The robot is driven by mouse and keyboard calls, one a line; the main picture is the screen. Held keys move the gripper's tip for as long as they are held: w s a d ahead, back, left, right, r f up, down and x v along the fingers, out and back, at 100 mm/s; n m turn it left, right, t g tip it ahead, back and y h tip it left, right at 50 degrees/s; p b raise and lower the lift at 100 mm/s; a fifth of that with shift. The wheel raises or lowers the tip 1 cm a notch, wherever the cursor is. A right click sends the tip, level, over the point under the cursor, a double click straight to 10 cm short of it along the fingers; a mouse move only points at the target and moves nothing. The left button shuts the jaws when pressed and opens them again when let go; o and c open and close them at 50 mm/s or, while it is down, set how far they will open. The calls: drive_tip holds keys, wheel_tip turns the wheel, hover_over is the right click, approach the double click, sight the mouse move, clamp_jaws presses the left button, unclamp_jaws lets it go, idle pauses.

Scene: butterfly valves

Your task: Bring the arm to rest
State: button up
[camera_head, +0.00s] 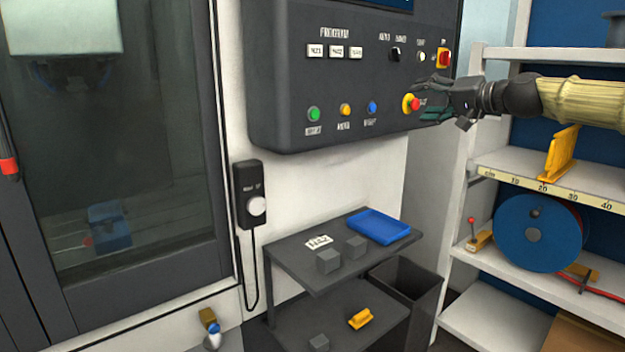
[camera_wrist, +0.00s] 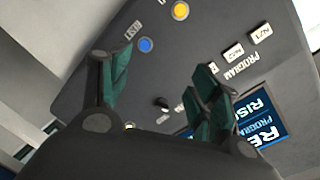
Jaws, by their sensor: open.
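My arm reaches in from the right in the camera_head view, in a yellowish sleeve (camera_head: 582,101). My gripper (camera_head: 428,98) is in front of the right side of the dark control panel (camera_head: 300,85), near the red and yellow mushroom button (camera_head: 411,103). Whether it touches the panel cannot be told. In the camera_wrist view my gripper (camera_wrist: 163,78) has its green-padded fingers spread apart. Nothing is held between them. The panel shows beyond them, turned, with a blue button (camera_wrist: 145,45) and a yellow button (camera_wrist: 180,11).
A shelf unit (camera_head: 520,175) with a blue reel (camera_head: 537,233) stands below and right of my arm. A small dark stand (camera_head: 290,254) bears a blue tray (camera_head: 379,227) and grey blocks. A dark bin (camera_head: 412,280) is beside it. The machine's window (camera_head: 125,150) is at the left.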

drive_tip(key=a+f+g+h, duration=0.1)
drive_tip(key=a+f, duration=0.3)
drive_tip(key=f, duration=0.7)
drive_tip(key=a+f+g+h, duration=0.1)
drive_tip(key=a+f, duration=0.2)
drive_tip(key=f, duration=0.7)
drive_tip(key=a+f+g, duration=0.2)
drive_tip(key=a+f, duration=0.2)
drive_tip(key=f, duration=0.7)
drive_tip(key=s+a+f+g+h, duration=0.15)
drive_tip(key=s+f, duration=0.45)
drive_tip(key=f, duration=0.7)
drive_tip(key=s+a+f+g+h, duration=0.1)
drive_tip(key=s+a+f+g, duration=0.15)
drive_tip(key=s+f, duration=0.65)
drive_tip(key=s+d+f+n+g+h, duration=0.2)
drive_tip(key=s+f+h, duration=0.1)
drive_tip(key=s+f, duration=1.75)
drive_tip(key=s+d+f+g, duration=0.1)
drive_tip(key=s+d+f, duration=0.1)
drive_tip(key=s, duration=0.5)
drive_tip(key=s+d+f+n+g+h, duration=0.1)
drive_tip(key=s+d+f, duration=0.2)
drive_tip(key=s, duration=0.4)
drive_tip(key=s+d+f+g+h, duration=0.1)
drive_tip(key=s+d+f, duration=0.1)
drive_tip(key=s, duration=0.5)
drive_tip(key=shift+s+d+f+n, duration=0.4)
drive_tip(key=shift+h, duration=0.25)
